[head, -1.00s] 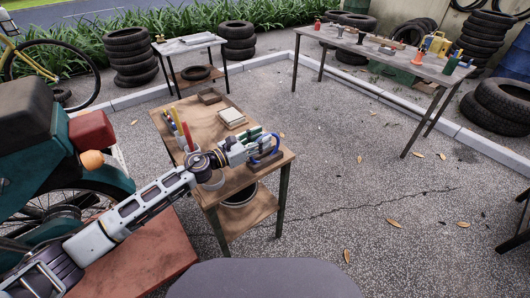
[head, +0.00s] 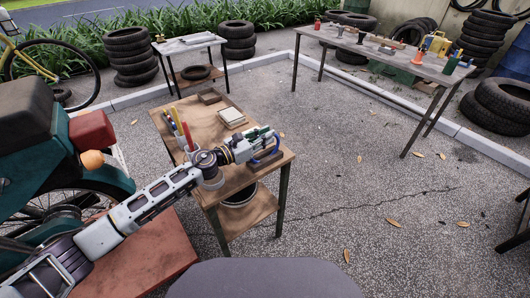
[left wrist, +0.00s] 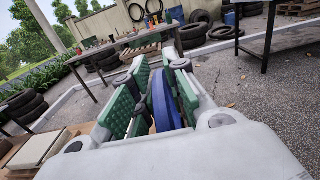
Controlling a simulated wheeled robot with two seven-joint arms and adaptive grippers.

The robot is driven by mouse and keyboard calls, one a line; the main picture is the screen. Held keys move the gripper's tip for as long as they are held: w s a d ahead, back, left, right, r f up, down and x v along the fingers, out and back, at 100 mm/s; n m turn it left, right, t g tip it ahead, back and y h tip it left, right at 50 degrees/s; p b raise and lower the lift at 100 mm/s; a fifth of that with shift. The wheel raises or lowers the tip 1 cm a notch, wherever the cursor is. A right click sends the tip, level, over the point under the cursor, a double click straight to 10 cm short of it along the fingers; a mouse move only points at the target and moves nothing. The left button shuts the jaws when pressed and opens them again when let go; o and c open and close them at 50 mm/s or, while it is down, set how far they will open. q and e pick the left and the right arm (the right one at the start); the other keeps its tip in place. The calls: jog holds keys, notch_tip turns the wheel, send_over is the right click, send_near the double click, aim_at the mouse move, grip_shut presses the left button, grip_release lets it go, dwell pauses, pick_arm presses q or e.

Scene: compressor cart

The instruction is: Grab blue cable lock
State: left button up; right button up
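The blue cable lock (head: 268,157) is a blue loop at the near right corner of the small wooden table, by a dark brown block. My left gripper (head: 266,143) is at the lock, above that corner. In the left wrist view, the lock (left wrist: 161,103) stands between the green finger pads (left wrist: 152,90). It lies close to the right-hand pad, with a gap and a dark part toward the left-hand pad. The fingers are apart, and I see no clear grip on both sides. Part of the loop is hidden by the fingers. My right gripper is out of view.
The wooden table (head: 214,118) also holds a white book-like stack (head: 231,117), a brown box (head: 209,97) and upright colored tools (head: 183,130). A teal motorcycle (head: 60,140) stands at the left. A long workbench (head: 385,58) stands at the back right. Open pavement lies right of the table.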

pick_arm(q)
grip_shut()
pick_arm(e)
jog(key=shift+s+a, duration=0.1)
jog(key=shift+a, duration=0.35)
pick_arm(q)
jog(key=shift+r, duration=0.3)
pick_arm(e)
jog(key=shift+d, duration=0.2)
